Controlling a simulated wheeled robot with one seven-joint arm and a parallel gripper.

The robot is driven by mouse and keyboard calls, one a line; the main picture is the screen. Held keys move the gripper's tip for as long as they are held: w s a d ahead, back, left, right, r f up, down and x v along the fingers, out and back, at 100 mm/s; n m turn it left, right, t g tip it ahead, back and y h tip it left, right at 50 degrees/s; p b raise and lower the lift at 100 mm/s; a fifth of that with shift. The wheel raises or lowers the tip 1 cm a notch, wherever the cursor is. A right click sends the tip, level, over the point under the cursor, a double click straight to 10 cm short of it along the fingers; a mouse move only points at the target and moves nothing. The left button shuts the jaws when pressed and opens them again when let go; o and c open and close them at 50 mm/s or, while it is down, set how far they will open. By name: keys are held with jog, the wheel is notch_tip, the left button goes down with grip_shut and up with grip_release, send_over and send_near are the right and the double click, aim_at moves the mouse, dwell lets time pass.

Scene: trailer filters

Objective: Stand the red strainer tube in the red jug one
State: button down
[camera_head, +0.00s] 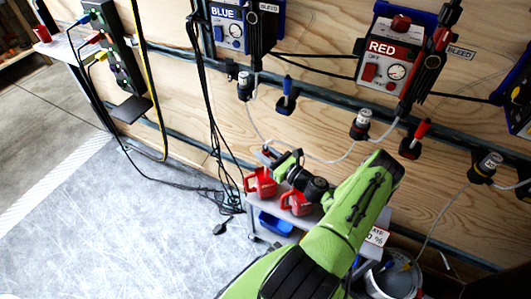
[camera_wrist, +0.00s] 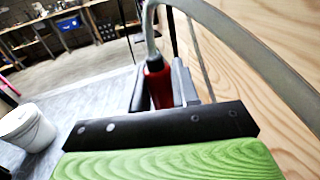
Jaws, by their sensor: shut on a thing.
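My gripper (camera_wrist: 160,92) is shut on the red strainer tube (camera_wrist: 158,84), which stands roughly upright between the fingers in the wrist view. A pale hose curves from its top. In the head view my gripper (camera_head: 270,155) is at the back of a small cart, close above the left red jug (camera_head: 261,184). A second red jug (camera_head: 297,204) stands to its right, partly behind my arm. The tube's lower end is hidden, so I cannot tell whether it is inside a jug. No label that tells the jugs apart is legible.
Red (camera_head: 390,62) and blue (camera_head: 230,27) control boxes and hanging hoses are on the wall. A white bucket (camera_head: 394,279) stands at right.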

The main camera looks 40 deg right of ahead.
jog(key=shift+f, duration=0.5)
jog(key=c, duration=0.8)
grip_release()
jog(key=shift+o, duration=0.2)
jog(key=shift+s, duration=0.1)
jog(key=s+d+p, duration=0.1)
jog(key=s+p, duration=0.2)
jog(key=s, duration=1.2)
jog(key=shift+s, duration=0.3)
jog(key=shift+w+d, duration=0.1)
